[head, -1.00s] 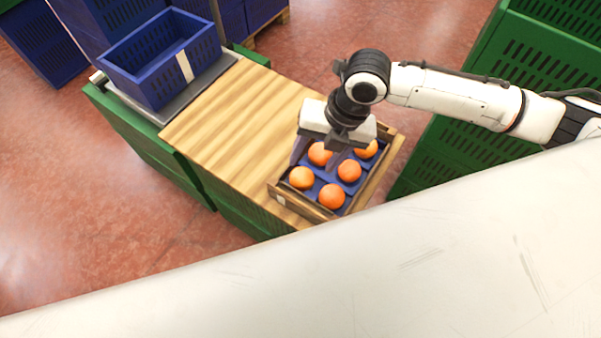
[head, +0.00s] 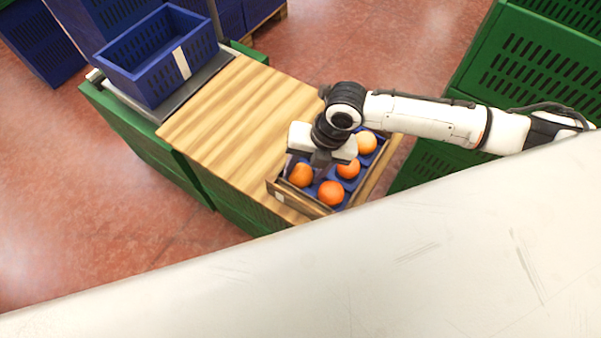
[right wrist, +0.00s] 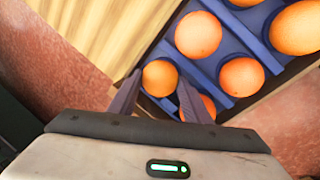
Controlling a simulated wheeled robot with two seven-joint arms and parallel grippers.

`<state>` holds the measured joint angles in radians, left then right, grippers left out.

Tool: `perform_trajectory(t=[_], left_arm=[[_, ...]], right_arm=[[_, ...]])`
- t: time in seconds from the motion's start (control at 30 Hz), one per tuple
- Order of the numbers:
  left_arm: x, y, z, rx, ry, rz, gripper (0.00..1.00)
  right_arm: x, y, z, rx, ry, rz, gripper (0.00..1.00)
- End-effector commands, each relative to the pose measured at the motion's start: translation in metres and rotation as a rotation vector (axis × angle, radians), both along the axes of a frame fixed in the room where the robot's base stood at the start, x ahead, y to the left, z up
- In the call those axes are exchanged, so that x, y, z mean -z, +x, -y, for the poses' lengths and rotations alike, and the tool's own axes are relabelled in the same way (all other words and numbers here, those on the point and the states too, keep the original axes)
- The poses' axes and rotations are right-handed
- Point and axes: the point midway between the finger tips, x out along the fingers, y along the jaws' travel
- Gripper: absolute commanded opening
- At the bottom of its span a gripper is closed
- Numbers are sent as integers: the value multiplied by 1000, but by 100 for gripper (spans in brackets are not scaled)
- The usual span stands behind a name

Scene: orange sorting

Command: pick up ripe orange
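Several oranges sit in the blue-lined wooden tray (head: 303,207). In the head view these are a paler orange (head: 366,142) at the back right, one at the middle right (head: 348,167), one at the front (head: 331,193) and one at the left (head: 301,175). My right gripper (head: 314,166) is low over the tray's left side and hides part of it. In the right wrist view its two fingers (right wrist: 159,78) are apart, with an orange (right wrist: 160,79) visible between them. Contact cannot be told. Another orange (right wrist: 205,105) is partly behind the right finger. My left gripper is out of view.
The tray stands on a wooden tabletop (head: 225,120), with bare wood to its left. A blue crate (head: 165,75) stands on a grey plate (head: 215,72) at the far end. Green crates (head: 535,75) stand to the right.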

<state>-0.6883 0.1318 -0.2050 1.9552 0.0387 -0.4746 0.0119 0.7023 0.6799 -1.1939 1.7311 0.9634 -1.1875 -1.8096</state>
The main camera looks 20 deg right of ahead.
Motion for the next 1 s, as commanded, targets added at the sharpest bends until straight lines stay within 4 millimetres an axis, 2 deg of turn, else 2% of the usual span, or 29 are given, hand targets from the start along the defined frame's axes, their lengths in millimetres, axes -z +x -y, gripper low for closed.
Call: perform_trajectory(t=[0.03, 0.1, 0.37, 0.47, 0.8, 1.0], left_arm=[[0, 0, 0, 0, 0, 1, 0], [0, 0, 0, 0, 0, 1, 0], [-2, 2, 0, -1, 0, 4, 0], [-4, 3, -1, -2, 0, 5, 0], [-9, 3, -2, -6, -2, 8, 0], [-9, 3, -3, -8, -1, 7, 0]], right_arm=[[0, 0, 0, 0, 0, 0, 30], [0, 0, 0, 0, -1, 0, 20], [-4, 1, 0, 0, 1, 1, 20], [-16, 1, 0, -1, 1, 4, 20], [-82, 1, 0, 0, 1, 5, 20], [-98, -4, 2, 73, 0, 0, 20]])
